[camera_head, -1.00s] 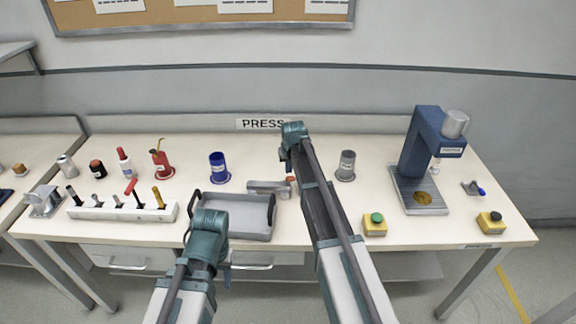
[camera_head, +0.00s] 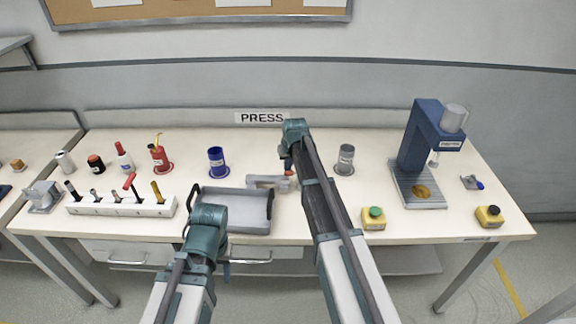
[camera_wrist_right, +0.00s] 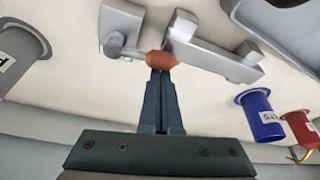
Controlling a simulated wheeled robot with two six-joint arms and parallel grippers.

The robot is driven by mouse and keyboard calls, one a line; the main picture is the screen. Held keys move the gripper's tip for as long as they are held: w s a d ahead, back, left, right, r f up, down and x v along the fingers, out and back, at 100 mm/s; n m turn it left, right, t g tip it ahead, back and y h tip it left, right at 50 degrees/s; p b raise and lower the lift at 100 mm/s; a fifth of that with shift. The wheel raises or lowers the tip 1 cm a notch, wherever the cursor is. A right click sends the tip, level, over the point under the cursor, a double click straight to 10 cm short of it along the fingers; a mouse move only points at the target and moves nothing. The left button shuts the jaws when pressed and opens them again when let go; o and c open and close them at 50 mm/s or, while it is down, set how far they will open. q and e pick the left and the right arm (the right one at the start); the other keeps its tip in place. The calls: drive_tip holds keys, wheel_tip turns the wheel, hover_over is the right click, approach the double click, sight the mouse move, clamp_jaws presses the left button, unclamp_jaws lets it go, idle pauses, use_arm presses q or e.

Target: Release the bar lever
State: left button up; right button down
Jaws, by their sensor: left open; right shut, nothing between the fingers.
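A short rod runs from that block to a red grip (camera_wrist_right: 160,61). My right gripper (camera_wrist_right: 160,78) is shut and empty, its fingertips right at the red grip; I cannot tell whether they touch. In the head view my right gripper (camera_head: 287,165) partly hides the fitting. My left gripper (camera_head: 208,248) hangs open at the tray's front edge.
The grey tray (camera_head: 262,228) lies by my left gripper. A blue cup (camera_head: 217,162) and a grey cup (camera_head: 345,160) stand behind. A blue press (camera_head: 418,150) and a green-button box (camera_head: 374,218) are to the right. A tool rack (camera_head: 110,208) is left.

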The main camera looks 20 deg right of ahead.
sight(288, 179)
drive_tip(key=shift+s+n, duration=0.3)
drive_tip(key=shift+n, duration=0.2)
drive_tip(key=shift+s+a+n+y, duration=0.1)
drive_tip(key=shift+s+n+y, duration=0.55)
drive_tip(key=shift+n, duration=0.55)
drive_tip(key=n, duration=0.1)
drive_tip(key=s+n+y, duration=0.1)
drive_tip(key=n, duration=0.1)
drive_tip(key=s+n, duration=0.1)
drive_tip(key=shift+s+d+n+g, duration=0.1)
drive_tip(key=shift+d+n+g, duration=0.2)
drive_tip(key=shift+g, duration=0.1)
drive_tip(key=n, duration=0.1)
drive_tip(key=s+n+g+y, duration=0.1)
drive_tip(key=n, duration=0.1)
drive_tip(key=shift+s+d, duration=0.25)
drive_tip(key=shift+d, duration=0.15)
drive_tip(key=n, duration=0.1)
drive_tip(key=s+d+n, duration=0.1)
drive_tip(key=n, duration=0.1)
drive_tip(key=shift+g+y, duration=0.25)
drive_tip(key=shift+g, duration=0.15)
drive_tip(key=shift+s+d, duration=0.2)
drive_tip(key=shift+d, duration=0.1)
